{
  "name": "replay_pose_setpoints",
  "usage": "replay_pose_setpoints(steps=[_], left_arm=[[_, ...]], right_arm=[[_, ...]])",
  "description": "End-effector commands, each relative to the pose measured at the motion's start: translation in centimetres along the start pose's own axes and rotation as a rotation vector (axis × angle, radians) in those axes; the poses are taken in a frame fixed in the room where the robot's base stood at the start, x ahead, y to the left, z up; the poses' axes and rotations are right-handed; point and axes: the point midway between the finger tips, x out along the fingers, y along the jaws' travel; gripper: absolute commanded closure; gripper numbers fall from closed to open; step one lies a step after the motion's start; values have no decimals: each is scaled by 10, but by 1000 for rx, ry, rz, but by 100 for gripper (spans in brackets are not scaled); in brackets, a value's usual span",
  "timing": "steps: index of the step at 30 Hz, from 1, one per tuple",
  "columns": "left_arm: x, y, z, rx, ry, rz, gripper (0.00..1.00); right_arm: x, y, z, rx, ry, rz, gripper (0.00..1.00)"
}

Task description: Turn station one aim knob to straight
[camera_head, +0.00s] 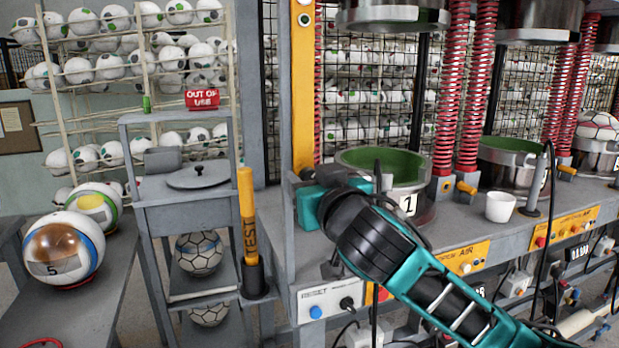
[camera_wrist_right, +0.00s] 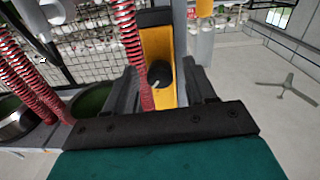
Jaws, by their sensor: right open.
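A round black knob (camera_wrist_right: 158,74) with a small pale mark sits on a yellow plate (camera_wrist_right: 156,43) in the right wrist view. The mark lies toward the knob's lower left there; I cannot tell its exact setting. My right gripper (camera_wrist_right: 160,68) is open, its two dark fingers on either side of the knob with gaps visible. In the head view my right gripper (camera_head: 312,200) is at the left post of station one, below the yellow strip (camera_head: 303,95), and hides the knob. Station one's press cup (camera_head: 360,158) with green lining stands just right of it. My left gripper is not in view.
Red springs (camera_head: 452,90) and a white cup (camera_head: 499,207) stand right of station one. A yellow TEST tube (camera_head: 247,212) and a grey shelf cart (camera_head: 190,217) stand to the left. Ball racks fill the back.

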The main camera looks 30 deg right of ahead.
Motion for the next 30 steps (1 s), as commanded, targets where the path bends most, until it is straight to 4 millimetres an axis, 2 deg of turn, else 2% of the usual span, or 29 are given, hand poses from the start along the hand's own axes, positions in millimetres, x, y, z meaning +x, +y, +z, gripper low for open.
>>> replay_pose_setpoints(steps=[6, 23, 30], left_arm=[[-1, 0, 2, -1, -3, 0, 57], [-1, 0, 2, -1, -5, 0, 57], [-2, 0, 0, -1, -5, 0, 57]], right_arm=[[0, 0, 0, 0, 0, 0, 45], [0, 0, 0, 0, 0, 0, 99], [0, 0, 0, -16, 0, 1, 100]])
